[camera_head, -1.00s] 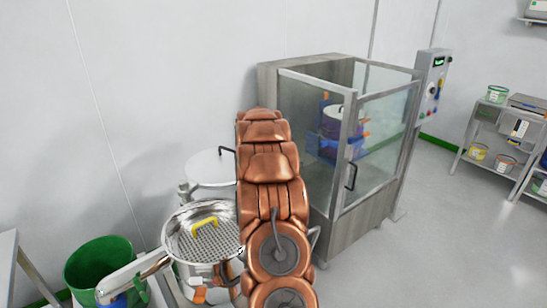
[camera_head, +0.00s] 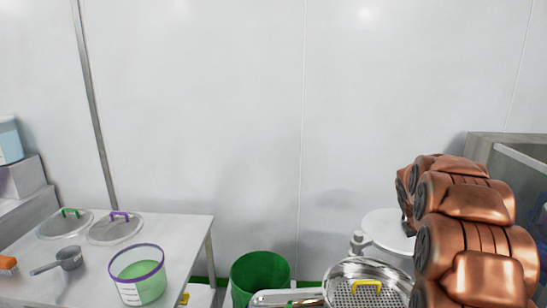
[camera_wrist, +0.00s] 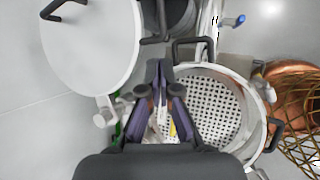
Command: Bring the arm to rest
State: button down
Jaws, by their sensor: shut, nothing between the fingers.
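My arm shows as copper-coloured links at the right of the head view; its end is hidden there. In the wrist view my gripper (camera_wrist: 159,85) is shut and empty, its dark fingers together. It points down over the gap between a round white lid (camera_wrist: 85,45) and a steel pot with a perforated plate (camera_wrist: 215,110). The fingers overlap the pot's left edge in the picture; I cannot tell the height between them.
A white table (camera_head: 195,235) at the left holds two lids, a scoop (camera_head: 68,258) and a green tub (camera_head: 138,276). A green bin (camera_head: 260,278) stands between table and pot. A grey cabinet (camera_head: 510,140) is at the far right. The wall behind is bare.

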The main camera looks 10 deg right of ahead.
jog(key=s+a+r+m+g+y, duration=0.15)
jog(key=s+a+m, duration=0.35)
jog(key=a, duration=0.8)
jog(key=s+a+m+y, duration=0.25)
jog(key=s+a, duration=0.55)
jog(key=a, duration=0.5)
jog(key=s+a+f+m+g+y, duration=0.1)
jog(key=s+a+m, duration=0.3)
jog(key=s+a, duration=0.3)
jog(key=s+a+f+m+g+y, duration=0.1)
jog(key=s+a+m, duration=0.2)
jog(key=s+a, duration=0.5)
jog(key=s, duration=0.5)
jog(key=shift+s+m+g, duration=0.2)
jog(key=shift+m+g, duration=0.15)
